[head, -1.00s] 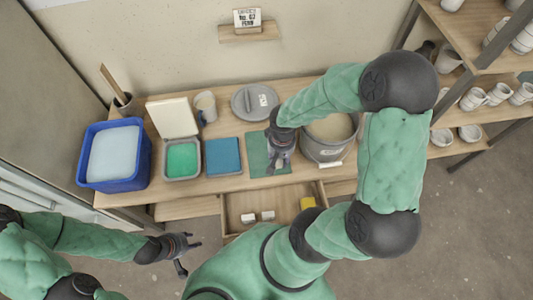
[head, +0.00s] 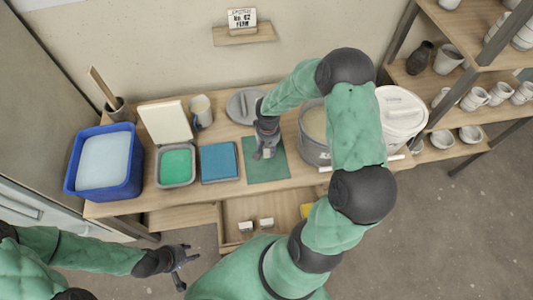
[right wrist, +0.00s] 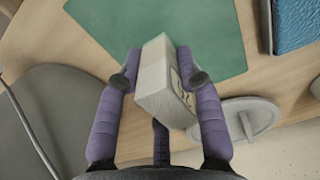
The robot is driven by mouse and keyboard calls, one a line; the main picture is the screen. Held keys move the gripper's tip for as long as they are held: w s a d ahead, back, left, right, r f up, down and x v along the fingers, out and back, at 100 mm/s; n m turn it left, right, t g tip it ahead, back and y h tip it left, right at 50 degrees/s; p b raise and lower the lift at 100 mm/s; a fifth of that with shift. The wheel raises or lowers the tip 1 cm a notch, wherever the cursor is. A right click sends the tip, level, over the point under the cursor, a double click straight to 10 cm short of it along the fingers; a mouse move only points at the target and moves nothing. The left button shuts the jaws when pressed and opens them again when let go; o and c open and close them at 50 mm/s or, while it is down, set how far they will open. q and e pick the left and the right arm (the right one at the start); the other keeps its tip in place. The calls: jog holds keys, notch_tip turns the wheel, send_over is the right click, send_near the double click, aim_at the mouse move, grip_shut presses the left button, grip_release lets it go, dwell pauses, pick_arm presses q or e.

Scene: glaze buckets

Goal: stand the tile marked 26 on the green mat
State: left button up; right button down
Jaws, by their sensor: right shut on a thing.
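The green mat (head: 268,172) lies on the bench between the blue pad and the grey bucket. My right gripper (head: 266,152) is over the mat's upper left part, shut on a pale tile (right wrist: 156,75). In the right wrist view the tile is between the fingers (right wrist: 162,80), with dark marks on one side face. I cannot read the number. I cannot tell whether the tile touches the mat (right wrist: 180,30). My left gripper (head: 183,262) is open and empty, in front of the bench at the lower left.
An open drawer (head: 285,212) below the mat holds two white blocks (head: 245,226) and a yellow thing (head: 306,210). A grey bucket (head: 313,150) stands right of the mat. A grey lid (head: 240,105) lies behind it, the blue pad (head: 219,162) to its left.

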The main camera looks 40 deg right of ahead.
aim_at(266, 152)
jog(key=shift+w+d+f, duration=0.15)
jog(key=shift+w+f, duration=0.4)
jog(key=shift+f, duration=0.1)
jog(key=shift+w+f+b, duration=0.1)
jog(key=shift+f+b, duration=0.85)
jog(key=shift+f, duration=0.65)
jog(key=shift+f, duration=0.2)
jog(key=c, duration=0.8)
grip_release()
jog(key=shift+r, duration=0.2)
notch_tip(266, 152, up, 12)
jog(key=p, duration=0.4)
